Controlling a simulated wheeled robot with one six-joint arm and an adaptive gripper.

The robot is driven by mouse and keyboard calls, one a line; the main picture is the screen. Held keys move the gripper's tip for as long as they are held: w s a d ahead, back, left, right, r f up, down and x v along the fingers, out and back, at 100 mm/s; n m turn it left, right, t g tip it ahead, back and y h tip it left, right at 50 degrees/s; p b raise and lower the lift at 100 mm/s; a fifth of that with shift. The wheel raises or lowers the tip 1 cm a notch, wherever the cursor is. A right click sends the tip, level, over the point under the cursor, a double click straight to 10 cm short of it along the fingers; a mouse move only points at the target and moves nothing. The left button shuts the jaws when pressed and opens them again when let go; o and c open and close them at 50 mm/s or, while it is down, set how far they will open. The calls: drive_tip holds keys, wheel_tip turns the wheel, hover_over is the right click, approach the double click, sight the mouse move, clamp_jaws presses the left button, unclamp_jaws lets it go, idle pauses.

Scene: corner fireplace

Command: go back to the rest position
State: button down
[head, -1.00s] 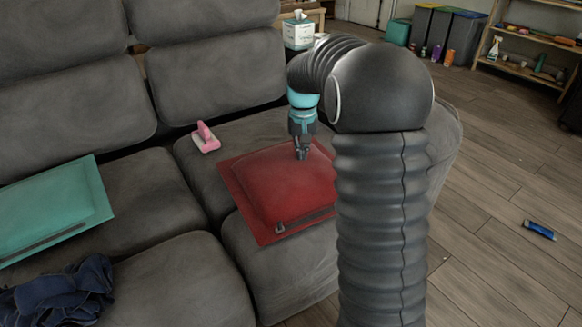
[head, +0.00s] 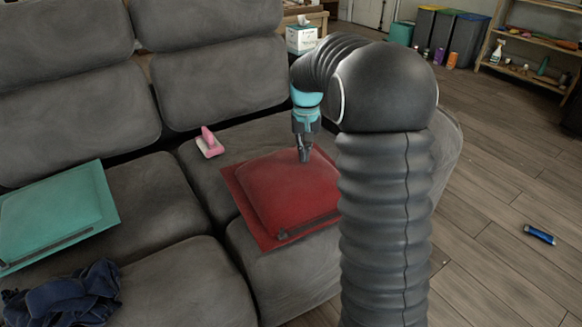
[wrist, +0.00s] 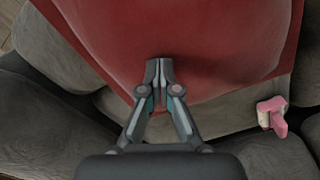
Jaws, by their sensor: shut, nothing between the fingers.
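My gripper (head: 304,154) points down over the red cushion (head: 280,190) on the right seat of the grey sofa. In the wrist view my gripper (wrist: 160,70) shows with its two fingertips together and nothing between them. The red cushion (wrist: 190,30) fills the upper part of that view behind the fingertips. I cannot tell whether the tips touch the cushion. My arm covers the cushion's right side in the head view.
A pink-and-white brush-like object (head: 208,143) lies beside the red cushion; it also shows in the wrist view (wrist: 272,116). A teal cushion (head: 55,212) and dark blue cloth (head: 65,293) lie at left. A blue cylinder (head: 540,234) lies on the floor, right. A tissue box (head: 301,38) stands behind.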

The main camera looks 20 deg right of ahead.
drive_tip(key=s+a+r+n+t, duration=0.1)
drive_tip(key=s+a+r, duration=0.1)
drive_tip(key=s+r, duration=0.4)
drive_tip(key=s+a+r+t, duration=0.2)
drive_tip(key=s+r, duration=0.2)
drive_tip(key=s, duration=0.5)
drive_tip(key=s+a+f+t, duration=0.1)
drive_tip(key=s, duration=0.7)
drive_tip(key=s+a+f+n+t, duration=0.1)
drive_tip(key=s, duration=0.8)
drive_tip(key=shift+a+t, duration=0.3)
drive_tip(key=shift+a, duration=0.1)
